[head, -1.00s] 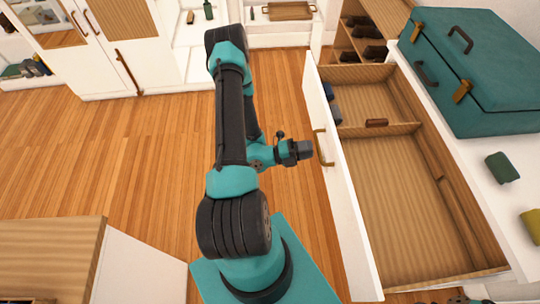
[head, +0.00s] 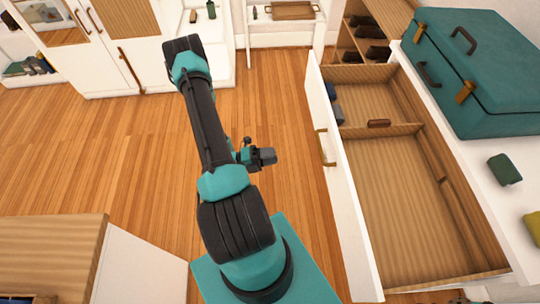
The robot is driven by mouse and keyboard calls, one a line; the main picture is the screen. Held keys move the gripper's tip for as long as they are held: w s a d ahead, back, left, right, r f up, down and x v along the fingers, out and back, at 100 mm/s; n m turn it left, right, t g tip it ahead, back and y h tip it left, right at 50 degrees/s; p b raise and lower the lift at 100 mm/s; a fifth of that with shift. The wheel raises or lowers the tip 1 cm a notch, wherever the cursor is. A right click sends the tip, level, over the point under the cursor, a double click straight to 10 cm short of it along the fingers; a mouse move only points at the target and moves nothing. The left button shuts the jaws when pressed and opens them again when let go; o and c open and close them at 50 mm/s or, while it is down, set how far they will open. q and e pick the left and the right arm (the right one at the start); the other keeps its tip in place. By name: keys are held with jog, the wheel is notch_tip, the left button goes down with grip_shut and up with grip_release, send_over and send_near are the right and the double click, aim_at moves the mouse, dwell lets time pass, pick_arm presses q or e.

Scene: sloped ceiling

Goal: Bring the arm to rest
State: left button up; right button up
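My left arm, teal and black, rises from its base at the bottom middle of the head view. It reaches up and bends back at the elbow. My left gripper (head: 265,157) hangs over the wood floor, pointing right, with a clear gap between it and the open drawer's brass handle (head: 325,147). Nothing shows in it, but its fingers are too small and dark to tell open from shut. My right gripper is out of view.
The drawer (head: 405,205) stands pulled out at the right, with dark blue items (head: 334,105) and a small brown object (head: 379,123) inside. A teal case (head: 485,70) and a green cushion-like item (head: 504,169) lie on the white top. A wooden-topped cabinet (head: 50,245) stands lower left. Floor between is clear.

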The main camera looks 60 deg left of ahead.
pick_arm(q)
jog(key=shift+w, duration=0.15)
jog(key=x, duration=1.3)
dwell(0.3)
dwell(0.3)
jog(key=shift+x, duration=2.45)
dwell(0.5)
dwell(0.3)
jog(key=v, duration=1.1)
dwell(0.4)
